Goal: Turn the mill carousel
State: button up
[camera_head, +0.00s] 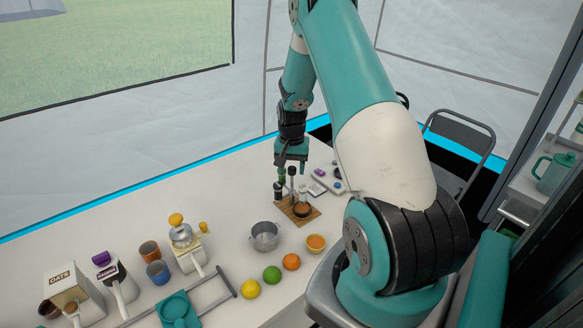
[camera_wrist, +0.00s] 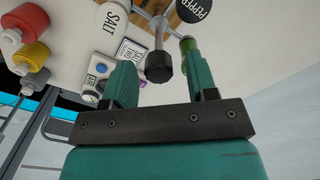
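In the wrist view a round black knob (camera_wrist: 159,68) tops a metal rod. Round SALT (camera_wrist: 111,17) and PEPPER (camera_wrist: 194,8) tops show at the upper edge, partly cut off. My gripper (camera_head: 291,160) is above the carousel, pointing down. In the wrist view my gripper (camera_wrist: 160,75) has its two green fingers apart, with the knob appearing between them. A green-capped item (camera_wrist: 185,38) overlaps the right fingertip; contact cannot be told.
A chair (camera_head: 462,140) is beyond the table.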

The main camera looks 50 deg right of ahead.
notch_tip(320, 180, up, 17)
jog(key=b, duration=0.2)
jog(key=shift+r, duration=0.2)
jog(key=shift+a, duration=0.1)
dwell(0.6)
jog(key=s+a+r+n+t+y, duration=0.15)
jog(key=a+n, duration=0.25)
jog(key=a, duration=0.7)
jog(key=a+r+n, duration=0.3)
jog(key=a+n, duration=0.1)
jog(key=a, duration=0.8)
jog(key=s+a+n+g+y, duration=0.1)
jog(key=s+a+n+y, duration=0.1)
jog(key=s+a+n, duration=0.8)
jog(key=s+a, duration=0.8)
jog(key=s, duration=0.1)
jog(key=shift+a+r+n+y+b, duration=0.3)
jog(key=shift+a+r+n+y, duration=0.05)
jog(key=shift+r+n, duration=0.05)
jog(key=shift+g, duration=0.25)
